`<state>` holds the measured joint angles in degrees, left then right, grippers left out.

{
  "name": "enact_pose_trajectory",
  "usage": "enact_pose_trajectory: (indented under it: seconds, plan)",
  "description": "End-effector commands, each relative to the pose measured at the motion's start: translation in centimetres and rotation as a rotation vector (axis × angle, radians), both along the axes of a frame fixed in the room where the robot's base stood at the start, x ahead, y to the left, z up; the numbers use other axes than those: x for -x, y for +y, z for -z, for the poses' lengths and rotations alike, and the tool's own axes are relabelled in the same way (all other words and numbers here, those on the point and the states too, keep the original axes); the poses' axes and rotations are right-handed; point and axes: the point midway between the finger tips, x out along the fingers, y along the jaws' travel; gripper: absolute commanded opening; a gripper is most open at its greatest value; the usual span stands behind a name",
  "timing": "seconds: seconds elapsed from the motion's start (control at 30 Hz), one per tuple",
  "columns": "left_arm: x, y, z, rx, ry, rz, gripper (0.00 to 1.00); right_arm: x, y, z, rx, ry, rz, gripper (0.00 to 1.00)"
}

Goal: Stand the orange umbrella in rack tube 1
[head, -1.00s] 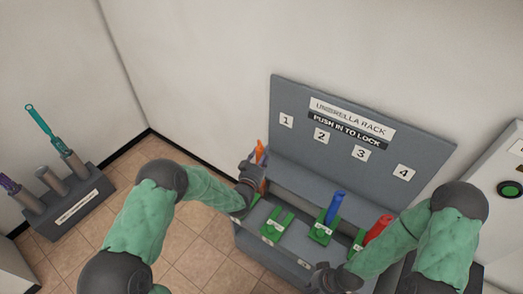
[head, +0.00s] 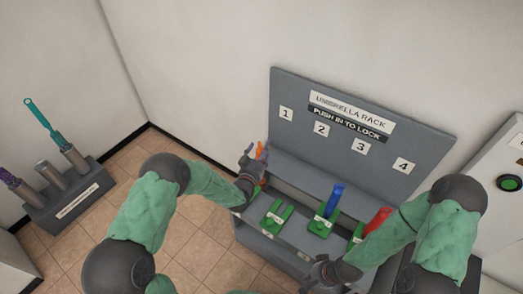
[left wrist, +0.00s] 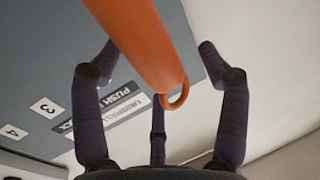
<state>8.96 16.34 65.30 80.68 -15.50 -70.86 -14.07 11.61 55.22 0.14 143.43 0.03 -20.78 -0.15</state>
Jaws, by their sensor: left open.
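The orange umbrella (head: 264,152) stands at the left end of the grey umbrella rack (head: 290,262), below the number 1 label (head: 286,114). My left gripper (head: 256,154) is at its upper part and hides much of it. In the left wrist view the orange shaft (left wrist: 148,45), with a ring at its end, lies between the spread fingers of my left gripper (left wrist: 155,70); they look open and apart from it. Its lower end and tube 1 are mostly hidden. My right gripper (head: 322,272) is low at the rack's front; its fingers are too small to judge.
A blue umbrella (head: 335,200) and a red umbrella (head: 378,222) stand in the rack to the right. A green holder (head: 276,216) between orange and blue is empty. A grey stand (head: 72,205) with teal and purple umbrellas is at far left. A wall panel with green button (head: 509,183) is at right.

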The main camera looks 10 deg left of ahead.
Motion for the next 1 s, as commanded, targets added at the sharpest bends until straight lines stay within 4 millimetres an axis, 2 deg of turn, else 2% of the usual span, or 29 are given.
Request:
enact_pose_trajectory:
  seconds: [0.17, 0.27, 0.5, 0.7, 1.0]
  plan:
    - [0.9, 0.2, 0.0, 0.0, 0.0, -0.001, 0.75, 0.0, 0.0, 0.0, 0.0, 0.0, 0.0, 0.0]
    - [2.4, 0.3, 0.0, 0.0, 0.001, -0.001, 0.75, 0.0, 0.0, 0.0, 0.0, 0.0, 0.0, 0.0]
    - [7.1, 0.9, 0.0, 0.0, 0.0, -0.002, 0.75, 0.0, 0.0, 0.0, 0.0, 0.0, 0.0, 0.0]
    - [10.3, 1.2, 0.0, -0.001, -0.002, -0.002, 0.75, 0.0, 0.0, 0.0, 0.0, 0.0, 0.0, 0.0]
    - [11.9, 1.3, 0.0, -0.001, -0.002, 0.0, 0.75, 0.0, 0.0, 0.0, 0.0, 0.0, 0.0, 0.0]
